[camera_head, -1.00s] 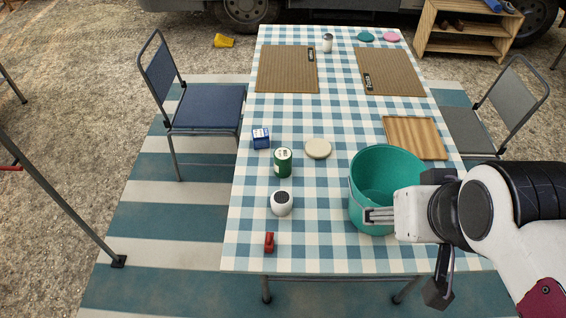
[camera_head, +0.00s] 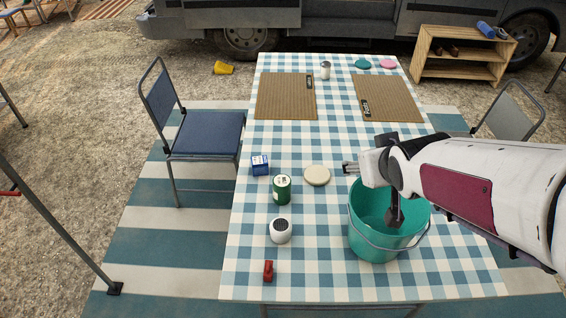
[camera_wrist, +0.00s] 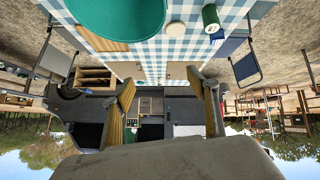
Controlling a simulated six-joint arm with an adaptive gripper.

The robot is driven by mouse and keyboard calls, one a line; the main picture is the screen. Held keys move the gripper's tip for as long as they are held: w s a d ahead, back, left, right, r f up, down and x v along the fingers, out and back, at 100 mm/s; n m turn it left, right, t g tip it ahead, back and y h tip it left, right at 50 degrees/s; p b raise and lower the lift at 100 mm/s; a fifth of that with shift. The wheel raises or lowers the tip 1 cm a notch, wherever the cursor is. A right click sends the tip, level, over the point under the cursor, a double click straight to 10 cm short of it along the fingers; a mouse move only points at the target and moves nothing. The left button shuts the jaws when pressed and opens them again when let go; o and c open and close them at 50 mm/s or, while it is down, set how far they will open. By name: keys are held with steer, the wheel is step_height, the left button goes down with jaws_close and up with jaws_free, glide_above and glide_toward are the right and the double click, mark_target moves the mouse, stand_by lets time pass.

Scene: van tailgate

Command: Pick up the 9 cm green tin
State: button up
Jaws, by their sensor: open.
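The green tin (camera_head: 282,189) stands upright on the checked table, left of the middle, with a pale label and a light top. It also shows in the wrist view (camera_wrist: 211,20), upside down at the top right. My gripper (camera_head: 346,168) is open and empty, above the table behind the teal bucket, to the right of the tin and well apart from it. In the wrist view its two fingers stand apart with nothing between them.
The teal bucket (camera_head: 377,249) stands right of the tin, under my arm. A blue box (camera_head: 260,165), a pale round disc (camera_head: 317,176) and a white round object with a dark top (camera_head: 280,231) surround the tin. A red item (camera_head: 268,270) lies nearer. Two brown mats (camera_head: 287,96) lie farther back.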

steer(key=w+a+f+n+t+y, duration=0.25)
steer(key=w+a+f, duration=0.4)
steer(key=w, duration=0.35)
steer(key=w+a+f+n+y, duration=0.1)
steer(key=w+a+f+y, duration=0.2)
steer(key=a+f+y, duration=0.2)
steer(key=shift+a+f+n, duration=0.35)
steer(key=shift+a+f, duration=1.35)
steer(key=shift+f, duration=0.85)
steer(key=shift+f, duration=0.1)
glide_toward(283, 182)
steer(key=shift+x, duration=2.35)
steer(key=shift+w, duration=0.15)
